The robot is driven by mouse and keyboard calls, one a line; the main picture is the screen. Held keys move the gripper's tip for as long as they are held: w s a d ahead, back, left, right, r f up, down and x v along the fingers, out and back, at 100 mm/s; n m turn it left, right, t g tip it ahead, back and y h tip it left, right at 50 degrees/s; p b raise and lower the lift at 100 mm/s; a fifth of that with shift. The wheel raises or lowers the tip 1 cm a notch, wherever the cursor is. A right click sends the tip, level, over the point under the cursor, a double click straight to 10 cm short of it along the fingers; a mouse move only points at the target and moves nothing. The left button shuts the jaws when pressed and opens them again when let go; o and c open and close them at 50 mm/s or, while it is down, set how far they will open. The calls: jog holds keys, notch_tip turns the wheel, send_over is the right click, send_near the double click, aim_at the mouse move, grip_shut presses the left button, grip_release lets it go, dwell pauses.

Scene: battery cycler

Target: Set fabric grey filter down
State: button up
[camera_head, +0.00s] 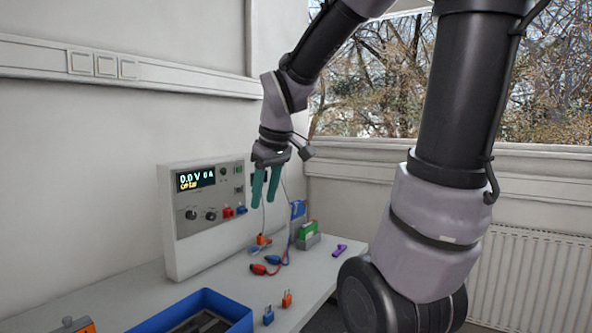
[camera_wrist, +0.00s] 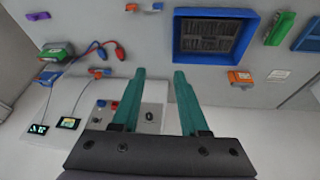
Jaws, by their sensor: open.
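A dark grey slatted piece, which looks like the fabric grey filter (camera_wrist: 208,37), lies inside a blue tray (camera_wrist: 209,11). In the head view the tray (camera_head: 236,326) stands at the table's front edge, cut off by the frame, with part of the dark grey piece (camera_head: 205,322) showing in it. My gripper (camera_head: 264,203) has green fingers and hangs above the table in front of the cycler. In the wrist view my gripper (camera_wrist: 160,72) is open, with nothing between its fingers. It is apart from the tray and the grey piece.
The white battery cycler (camera_head: 210,224) stands against the wall with its display lit. Red and blue clips (camera_head: 266,267) with cables, a green block (camera_head: 308,230) and a purple piece (camera_head: 339,250) lie to its right. An orange block (camera_wrist: 240,77) sits beside the tray.

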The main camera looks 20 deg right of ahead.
jog(key=s+d+r+m+t+y, duration=0.1)
jog(key=s+d+r+m+t, duration=0.2)
jog(key=s+r+m, duration=0.3)
jog(key=s+d+m, duration=0.1)
jog(key=s+m, duration=0.1)
jog(key=m, duration=0.1)
jog(key=shift+d+r+m, duration=0.15)
jog(key=shift+r+m, duration=0.1)
jog(key=shift+m, duration=0.05)
